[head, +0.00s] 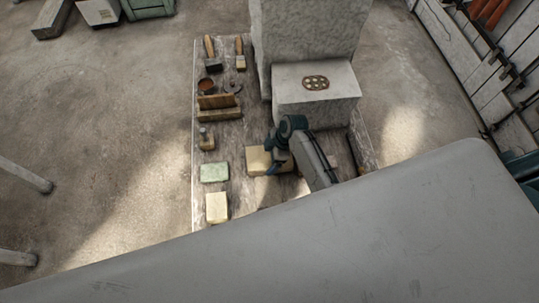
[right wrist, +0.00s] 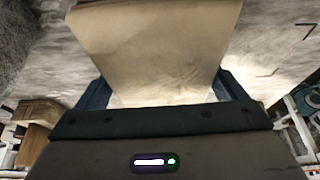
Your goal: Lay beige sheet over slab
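A beige sheet (head: 257,162) lies near the front middle of the worktable. It fills the upper middle of the right wrist view (right wrist: 155,45), with its near end between the fingers. My right gripper (head: 273,157) is low over the sheet's right part and hides some of it. In the wrist view its two fingers (right wrist: 160,92) stand wide apart, one on each side of the sheet; contact is unclear. A pale stone block (head: 340,85), possibly the slab, stands behind the gripper with an oval plate on its top. My left gripper is not in view.
A tall rough stone block (head: 310,30) stands at the back of the worktable. Brushes, a wooden holder (head: 218,113), a green block (head: 213,173) and a cream block (head: 217,207) line the left side. A dark bar (head: 360,150) lies at the right edge.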

